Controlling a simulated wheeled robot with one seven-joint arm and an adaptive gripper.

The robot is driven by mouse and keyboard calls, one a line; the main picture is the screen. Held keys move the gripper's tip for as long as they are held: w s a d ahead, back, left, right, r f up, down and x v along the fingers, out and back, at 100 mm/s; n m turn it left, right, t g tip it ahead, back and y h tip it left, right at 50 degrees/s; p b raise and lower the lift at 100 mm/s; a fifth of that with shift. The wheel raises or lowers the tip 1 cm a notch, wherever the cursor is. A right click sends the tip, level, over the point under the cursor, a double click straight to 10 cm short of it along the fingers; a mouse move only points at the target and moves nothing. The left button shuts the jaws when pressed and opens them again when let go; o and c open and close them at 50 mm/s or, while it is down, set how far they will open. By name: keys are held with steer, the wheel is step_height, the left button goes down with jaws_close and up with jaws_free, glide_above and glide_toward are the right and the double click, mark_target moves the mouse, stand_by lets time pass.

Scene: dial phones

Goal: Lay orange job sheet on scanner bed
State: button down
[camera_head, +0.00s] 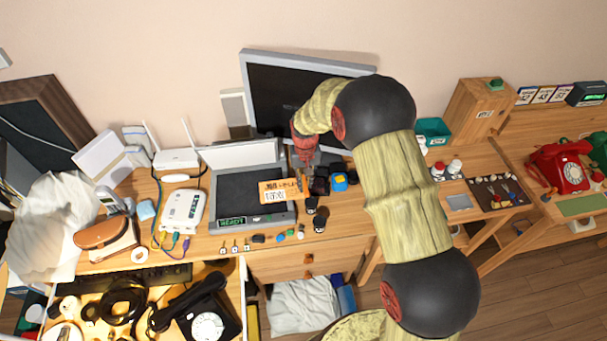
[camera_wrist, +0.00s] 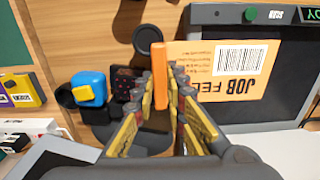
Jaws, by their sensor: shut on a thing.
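The orange job sheet (camera_head: 280,190) has dark print and a white barcode panel. It also shows in the wrist view (camera_wrist: 222,86), right of my fingers, with an upright orange tab (camera_wrist: 158,65) at its edge. My gripper (camera_head: 305,158) is shut on this tab. The scanner has a dark bed (camera_head: 233,187), a raised pale lid (camera_head: 243,153) and a green READY display. The sheet overlaps the right part of the bed; whether it touches the bed or hovers is unclear. The bed also shows in the wrist view (camera_wrist: 268,112).
A blue and black gadget (camera_head: 339,182) and dark cups stand just right of the scanner. A white router (camera_head: 184,211) stands left of it. A monitor (camera_head: 275,90) rises behind. Small parts lie along the front edge, above an open drawer.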

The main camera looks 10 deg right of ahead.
mark_target(290, 185)
steer(key=shift+w+a+f+b, duration=0.3)
steer(key=shift+a+f+b, duration=0.15)
steer(key=shift+a, duration=0.4)
steer(key=shift+w+a+f+b, duration=0.35)
steer(key=shift+a+f, duration=0.25)
steer(key=shift+a, duration=0.25)
steer(key=shift+w+a+f+b, duration=0.25)
steer(key=shift+a+f+b, duration=0.25)
steer(key=shift+a, duration=0.35)
steer(key=shift+d+f+b, duration=0.1)
steer(key=shift+f+b, duration=0.4)
steer(key=shift+f, duration=0.8)
steer(key=c, duration=1.7)
jaws_free()
steer(key=shift+c, duration=0.2)
step_height(290, 185, up, 12)
steer(key=shift+f, duration=0.1)
